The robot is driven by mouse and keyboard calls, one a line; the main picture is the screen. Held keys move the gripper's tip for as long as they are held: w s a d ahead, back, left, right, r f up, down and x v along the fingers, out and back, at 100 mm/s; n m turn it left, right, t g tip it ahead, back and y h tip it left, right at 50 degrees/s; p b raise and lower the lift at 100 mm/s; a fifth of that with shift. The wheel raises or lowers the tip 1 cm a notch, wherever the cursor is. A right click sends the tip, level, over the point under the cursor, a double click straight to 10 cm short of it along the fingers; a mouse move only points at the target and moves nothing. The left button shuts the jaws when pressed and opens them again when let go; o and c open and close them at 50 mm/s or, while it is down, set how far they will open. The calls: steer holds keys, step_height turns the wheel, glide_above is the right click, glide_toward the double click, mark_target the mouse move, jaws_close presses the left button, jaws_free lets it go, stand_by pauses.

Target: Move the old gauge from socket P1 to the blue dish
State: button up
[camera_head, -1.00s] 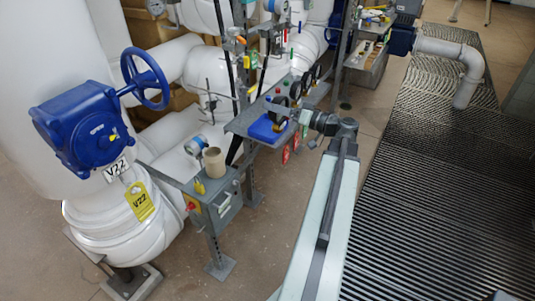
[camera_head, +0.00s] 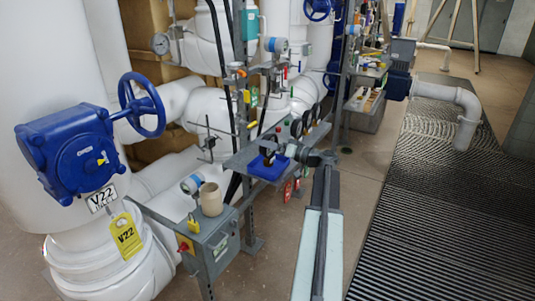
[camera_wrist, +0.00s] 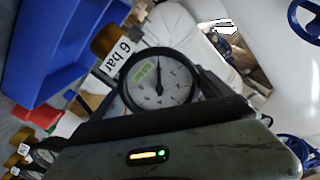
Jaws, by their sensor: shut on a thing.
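A round gauge (camera_wrist: 158,80) with a black rim, a white dial and a small green patch fills the middle of the wrist view. Its brown stem (camera_wrist: 106,40) carries a white "6 bar" tag and points to the upper left. My gripper (camera_wrist: 160,118) is shut on this gauge; the fingertips are largely hidden. The blue dish (camera_wrist: 65,45) is close by at the upper left of the wrist view. In the head view the blue dish (camera_head: 268,167) lies on the grey shelf, with my gripper (camera_head: 290,151) just to its right. Contact between gauge and dish cannot be told.
Several other dark gauges (camera_head: 297,128) stand in a row along the shelf (camera_head: 243,157) behind the dish. Red tags (camera_head: 287,190) hang from its front edge. A beige cup (camera_head: 211,199) stands on the grey box at left.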

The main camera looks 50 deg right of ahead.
mark_target(269, 150)
steer(key=w+d, duration=0.2)
steer(key=shift+w+d+f, duration=0.1)
steer(key=shift+d+f, duration=0.05)
steer(key=shift+d, duration=0.2)
step_height(269, 150, down, 4)
steer(key=b, duration=0.4)
steer(key=shift+r, duration=0.3)
steer(key=shift+f, duration=0.15)
steer(key=o, duration=0.9)
steer(key=shift+r+p, duration=0.3)
steer(key=shift+p, duration=0.05)
steer(key=v, duration=1.2)
steer(key=shift+f, duration=0.25)
